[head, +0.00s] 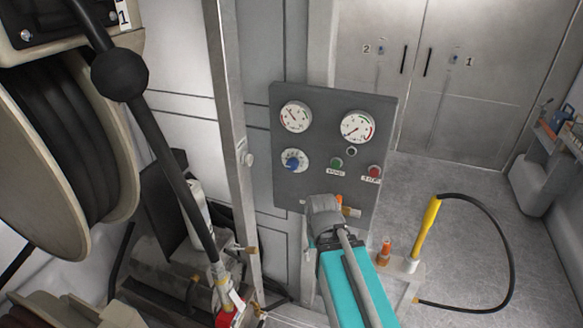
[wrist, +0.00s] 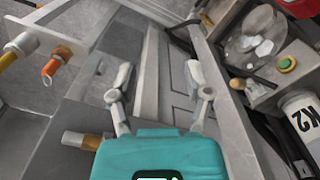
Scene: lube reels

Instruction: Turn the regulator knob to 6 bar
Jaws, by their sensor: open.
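The regulator knob (head: 293,160) is blue on a round white dial, low on the left of a dark grey panel (head: 285,190) in the head view. Its exact setting is too small to read. Two round gauges sit above it, a left gauge (head: 296,117) and a right gauge (head: 358,127); their numbers are not legible. My gripper (wrist: 161,76) is open and empty in the wrist view, its two fingers spread above its teal body. The knob does not show in the wrist view. In the head view my arm reaches up in front of the panel's lower edge, below the knob and apart from it.
A green button (head: 337,163) and a red button (head: 374,172) sit right of the knob. A metal post (head: 236,130) stands left of the panel. A hose reel (head: 70,150) fills the left. A yellow-handled hose (head: 426,228) stands right. Open floor lies beyond.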

